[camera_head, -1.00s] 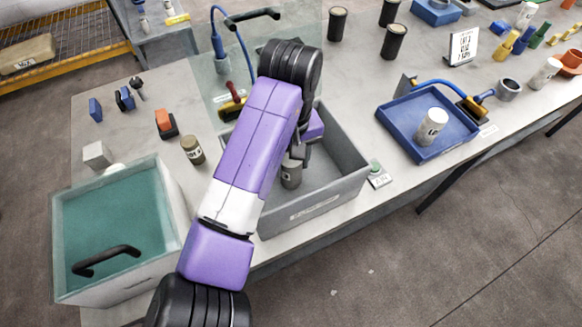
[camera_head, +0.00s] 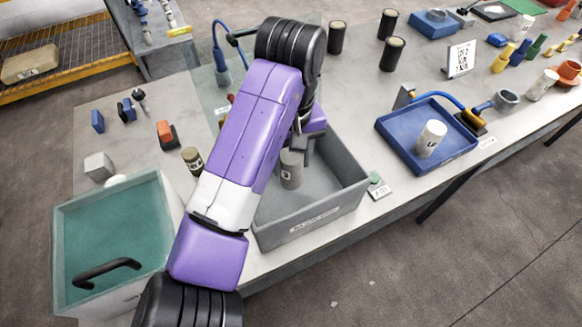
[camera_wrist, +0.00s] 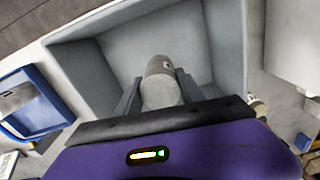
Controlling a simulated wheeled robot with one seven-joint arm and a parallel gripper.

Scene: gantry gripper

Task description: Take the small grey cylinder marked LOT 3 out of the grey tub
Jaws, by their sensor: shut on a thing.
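The small grey cylinder (camera_head: 291,170) is in the grey tub (camera_head: 330,211), toward its left side in the head view. In the wrist view the cylinder (camera_wrist: 160,84) stands between the two fingers of my gripper (camera_wrist: 158,90), which is shut on it. The grey tub (camera_wrist: 221,40) surrounds it there, with bare floor beyond. My arm hides part of the tub and most of the gripper in the head view. A dark mark shows on the cylinder, too small to read. I cannot tell whether the cylinder touches the tub floor.
A blue tray (camera_head: 394,139) with a white cylinder (camera_head: 430,138) stands right of the tub. A teal-topped box (camera_head: 115,235) with a black handle is at left. A brownish cylinder (camera_head: 192,160) stands just left of my arm. Dark cylinders stand behind the tub.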

